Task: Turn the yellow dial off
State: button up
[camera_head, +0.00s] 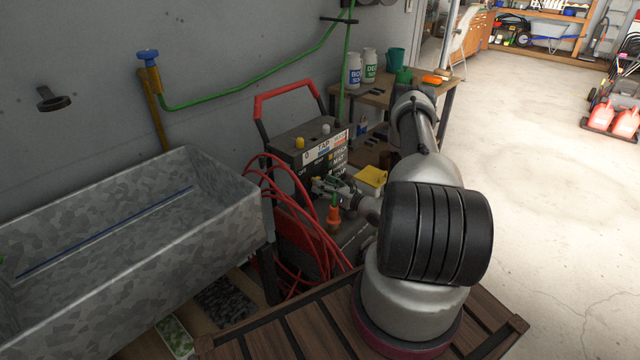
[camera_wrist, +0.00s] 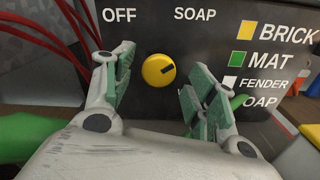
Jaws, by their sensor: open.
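The yellow dial (camera_wrist: 159,70) is round, with a dark mark on its right side. It sits on the dark front panel (camera_wrist: 190,55) of a machine. "OFF" is printed to its upper left and "SOAP" to its upper right. My gripper (camera_wrist: 157,90) is open with green-padded fingers, one on each side of the dial in the picture. I cannot tell how far the fingertips are from the panel, and I see no clear contact. In the head view my gripper (camera_head: 330,186) is in front of the machine (camera_head: 292,152), and the dial is not clearly visible there.
Red hoses (camera_head: 285,215) hang at the machine's left, beside a metal sink (camera_head: 130,255). Yellow and white knobs show on the machine's top. An orange-and-green nozzle (camera_head: 334,215) stands below my gripper. A workbench (camera_head: 375,95) holds bottles behind. Floor at the right is open.

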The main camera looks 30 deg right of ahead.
jog(key=shift+x, duration=1.1)
jog(key=c, duration=1)
jog(key=shift+n, duration=2.3)
jog(key=o, duration=1)
jog(key=v, duration=0.7)
jog(key=shift+s, duration=0.25)
